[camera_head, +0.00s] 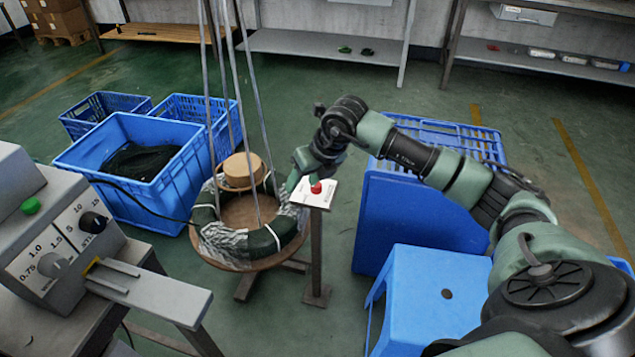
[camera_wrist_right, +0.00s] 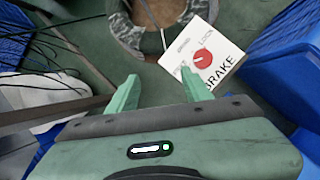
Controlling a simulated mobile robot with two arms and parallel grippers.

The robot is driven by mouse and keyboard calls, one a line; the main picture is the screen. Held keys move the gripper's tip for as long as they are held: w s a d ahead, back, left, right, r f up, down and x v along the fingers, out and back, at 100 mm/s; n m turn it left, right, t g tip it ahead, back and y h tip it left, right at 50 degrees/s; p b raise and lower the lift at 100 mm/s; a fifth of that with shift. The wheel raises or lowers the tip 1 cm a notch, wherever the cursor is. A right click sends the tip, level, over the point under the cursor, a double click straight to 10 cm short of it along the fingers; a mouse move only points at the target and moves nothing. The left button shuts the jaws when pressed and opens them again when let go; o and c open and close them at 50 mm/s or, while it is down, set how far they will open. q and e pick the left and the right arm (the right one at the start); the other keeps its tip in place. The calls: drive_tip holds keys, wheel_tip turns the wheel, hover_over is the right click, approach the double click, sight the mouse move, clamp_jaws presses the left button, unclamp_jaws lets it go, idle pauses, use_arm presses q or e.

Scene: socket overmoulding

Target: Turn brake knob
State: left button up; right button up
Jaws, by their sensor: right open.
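The brake knob (camera_head: 316,187) is a small red knob on a white panel (camera_head: 322,197) on top of a metal post. In the right wrist view the red knob (camera_wrist_right: 203,60) sits on the white panel (camera_wrist_right: 229,62) with the word BRAKE printed on it. My right gripper (camera_wrist_right: 158,85) is open and empty, its two green fingers apart. The knob lies just beyond and to the right of its right fingertip, not between the fingers. In the head view my right arm reaches over from the right and its hand is beside the panel. My left gripper is not in view.
A round hanging stand with a wire coil (camera_head: 249,262) is left of the post. A blue crate (camera_head: 421,222) and a blue stool (camera_head: 437,290) stand to the right, under my right arm. A grey machine with dials (camera_head: 62,245) is at the left. Blue bins (camera_head: 135,165) stand behind.

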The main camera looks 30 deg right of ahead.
drive_tip(key=h, duration=0.2)
approach(317, 185)
drive_tip(key=f, duration=0.1)
drive_tip(key=shift+m, duration=0.3)
drive_tip(key=x, duration=0.4)
drive_tip(key=b+x, duration=0.1)
drive_tip(key=x, duration=0.1)
drive_tip(key=shift+w+f, duration=0.1)
drive_tip(key=shift+w, duration=0.25)
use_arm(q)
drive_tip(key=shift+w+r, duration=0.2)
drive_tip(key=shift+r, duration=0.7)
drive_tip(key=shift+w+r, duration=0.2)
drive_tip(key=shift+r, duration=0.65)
use_arm(e)
drive_tip(key=shift+w+f, duration=0.3)
drive_tip(key=shift+f, duration=0.4)
clamp_jaws()
